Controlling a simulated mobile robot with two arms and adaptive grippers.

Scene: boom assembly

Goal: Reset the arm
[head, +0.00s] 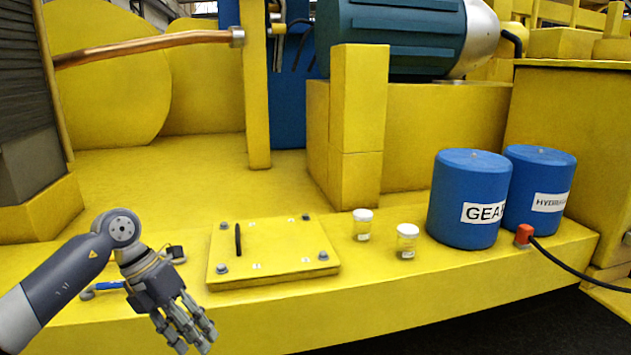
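My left arm (60,290) comes in from the lower left. My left gripper (186,328) hangs at its end, fingers pointing down and to the right, just past the front edge of the yellow deck. Its fingers are extended and apart, and it holds nothing. It is left of and in front of the yellow cover plate (285,252), without touching it. The plate has bolts at its corners and a black handle (238,240). My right gripper is not in view.
A blue-handled tool (106,286) lies behind my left wrist, partly hidden. Two small lidded jars (363,226) (406,242) stand right of the plate. Two blue drums (466,205) (540,195) and a red connector with black cable (523,236) are farther right. A yellow post (357,120) stands behind.

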